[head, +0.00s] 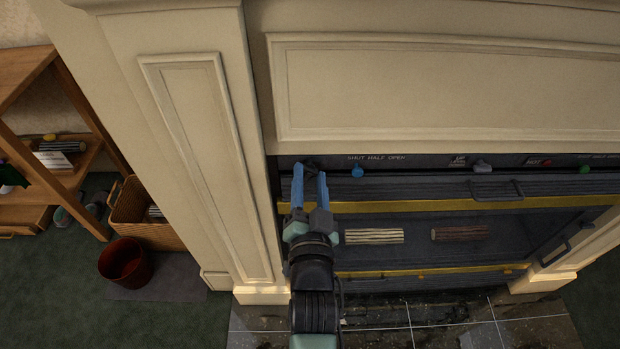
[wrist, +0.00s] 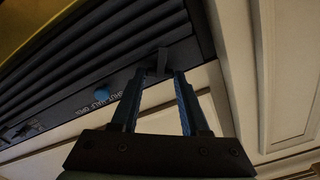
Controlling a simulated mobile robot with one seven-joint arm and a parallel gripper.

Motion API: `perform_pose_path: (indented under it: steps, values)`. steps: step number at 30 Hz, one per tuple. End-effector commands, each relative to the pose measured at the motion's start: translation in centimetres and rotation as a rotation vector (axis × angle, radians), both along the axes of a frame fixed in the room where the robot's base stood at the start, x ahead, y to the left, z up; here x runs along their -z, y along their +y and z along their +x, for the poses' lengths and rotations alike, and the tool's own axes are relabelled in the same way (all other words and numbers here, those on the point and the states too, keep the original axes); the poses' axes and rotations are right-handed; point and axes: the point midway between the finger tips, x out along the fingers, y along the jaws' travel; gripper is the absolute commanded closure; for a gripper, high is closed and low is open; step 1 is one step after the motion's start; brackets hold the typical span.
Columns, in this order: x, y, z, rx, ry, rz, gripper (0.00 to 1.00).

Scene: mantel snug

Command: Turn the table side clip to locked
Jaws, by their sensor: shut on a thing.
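My gripper (head: 310,178) is at the top left corner of the fireplace insert, its blue fingers pointing at the dark control strip. It is shut on a small dark clip (head: 309,162) at the left end of that strip. In the wrist view the clip (wrist: 158,62) shows as a dark angled piece between the fingertips (wrist: 160,74). The fingers cover part of it, and I see no readable label beside it, so I cannot tell its setting.
A blue knob (head: 358,171) sits just right under "SHUT HALF OPEN". A grey knob (head: 480,165) and a green knob (head: 584,170) are farther right. The cream pillar (head: 195,150) stands close at left. Two log bundles (head: 374,236) (head: 460,232) lie inside the fireplace.

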Motion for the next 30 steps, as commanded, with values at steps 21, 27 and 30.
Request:
perform_pose_path:
  steps: [21, 27, 30]
  values:
    - [-0.07, 0.09, -0.04, -0.001, 0.000, -0.365, 1.00]
    - [-0.07, 0.11, -0.04, -0.001, -0.001, -0.476, 1.00]
    - [-0.05, 0.12, -0.04, -0.001, 0.000, -0.515, 1.00]
